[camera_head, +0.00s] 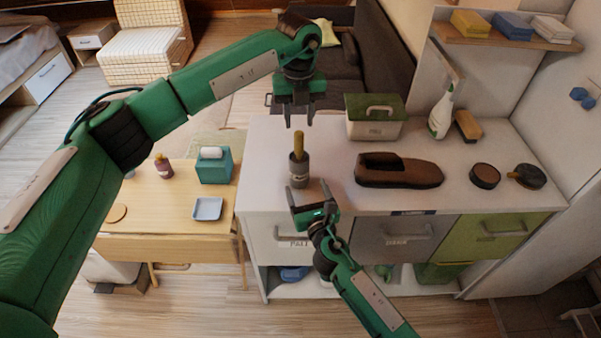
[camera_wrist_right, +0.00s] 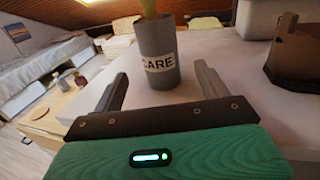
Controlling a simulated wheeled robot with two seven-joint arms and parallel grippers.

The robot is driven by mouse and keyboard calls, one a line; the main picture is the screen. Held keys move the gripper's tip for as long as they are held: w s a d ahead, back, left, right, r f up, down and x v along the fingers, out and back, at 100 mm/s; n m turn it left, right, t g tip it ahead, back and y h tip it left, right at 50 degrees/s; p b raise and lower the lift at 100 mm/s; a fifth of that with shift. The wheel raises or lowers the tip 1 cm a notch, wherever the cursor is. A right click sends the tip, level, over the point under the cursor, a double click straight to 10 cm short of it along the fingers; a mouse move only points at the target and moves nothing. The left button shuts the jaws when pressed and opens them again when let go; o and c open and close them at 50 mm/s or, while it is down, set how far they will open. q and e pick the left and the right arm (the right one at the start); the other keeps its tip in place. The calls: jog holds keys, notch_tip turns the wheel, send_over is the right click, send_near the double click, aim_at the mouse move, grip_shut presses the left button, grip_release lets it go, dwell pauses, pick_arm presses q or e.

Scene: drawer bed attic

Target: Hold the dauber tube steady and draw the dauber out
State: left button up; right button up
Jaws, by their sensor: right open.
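The dauber tube (camera_head: 299,170) is a grey cylinder standing upright near the left end of the white counter. It also shows in the right wrist view (camera_wrist_right: 160,82) with a pale label reading "CARE". The dauber (camera_head: 298,142) is a yellow-tan stick rising from the tube's top. My left gripper (camera_head: 299,122) is above the dauber, pointing down, fingers apart and empty. My right gripper (camera_head: 303,192) is low in front of the tube, open. In the right wrist view its fingers (camera_wrist_right: 162,90) point toward the tube, one to each side, with nothing held.
A brown shoe (camera_head: 399,170), a dark tin (camera_head: 485,175) and a round brush (camera_head: 527,176) lie to the right. A green-lidded box (camera_head: 375,117) and a spray bottle (camera_head: 441,112) stand behind. A wooden side table (camera_head: 170,200) stands at the left.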

aim_at(302, 177)
jog(key=x, duration=0.8)
jog(key=shift+w+a, duration=0.1)
jog(key=shift+w, duration=0.1)
jog(key=c, duration=1.1)
